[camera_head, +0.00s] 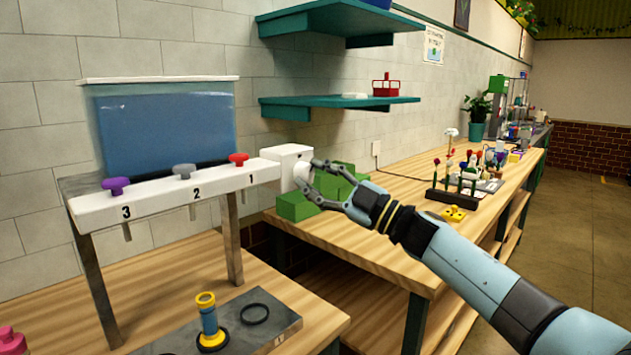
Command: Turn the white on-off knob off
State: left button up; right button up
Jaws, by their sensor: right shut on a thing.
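The white on-off knob (301,173) sticks out from the front of a white box (286,155) at the right end of the white tap rail. My right gripper (309,180) comes in from the right with its fingers closed around the knob. The fingers cover part of the knob, and I cannot tell which way it is turned. My left gripper is not in view.
The tap rail (150,205) carries purple (115,185), grey (184,171) and red (239,159) knobs under a water tank (165,130). Green blocks (297,206) sit right by my gripper.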

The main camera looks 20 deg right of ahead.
jog(key=n+g, duration=0.1)
jog(key=n, duration=0.1)
jog(key=n+g, duration=0.1)
jog(key=n, duration=0.1)
jog(key=shift+d+r+n+y, duration=0.1)
jog(key=shift+n+y, duration=0.2)
jog(key=shift+n+g, duration=0.8)
jog(key=shift+n, duration=1)
jog(key=o, duration=1.1)
jog(key=shift+r, duration=0.1)
jog(key=shift+o, duration=0.2)
jog(key=shift+d, duration=0.1)
jog(key=v, duration=1.2)
